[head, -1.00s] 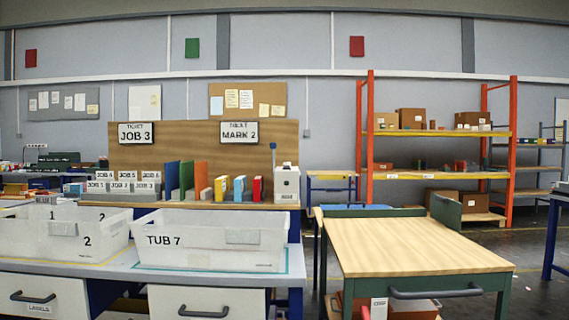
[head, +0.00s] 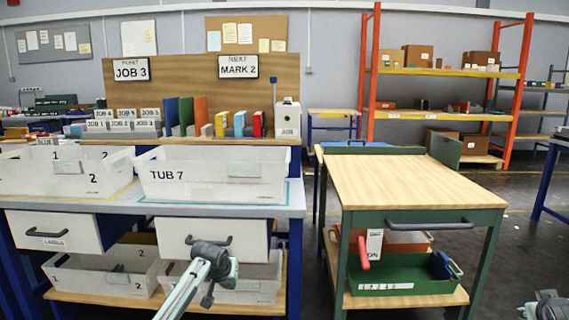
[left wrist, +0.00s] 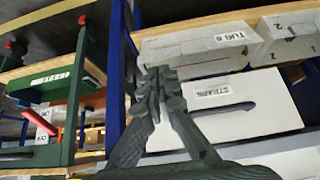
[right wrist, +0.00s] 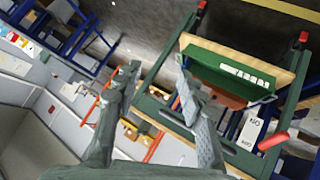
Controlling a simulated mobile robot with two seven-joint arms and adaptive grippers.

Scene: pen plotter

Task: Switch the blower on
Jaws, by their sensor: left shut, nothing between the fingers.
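A white switch plate (head: 374,242) with lettering, apparently OFF and ON, hangs under the top of the green cart. A red lever (head: 363,253) sticks out beside it; its exact setting is hard to tell. Plate (right wrist: 251,132) and lever (right wrist: 274,140) also show in the right wrist view. No blower body can be made out. My left gripper (head: 213,256) is in front of the bench drawers, left of the lever; its fingers (left wrist: 158,92) are shut and empty. My right gripper (head: 545,306) is partly cut off at lower right; its fingers (right wrist: 157,72) are spread apart, empty.
The cart's wooden top (head: 410,183) is bare, with a dark handle (head: 430,224) on its front edge. A green tray (head: 400,279) stands on its lower shelf. The white TUB 7 (head: 212,180) is on the bench at left. A floor gap separates bench and cart.

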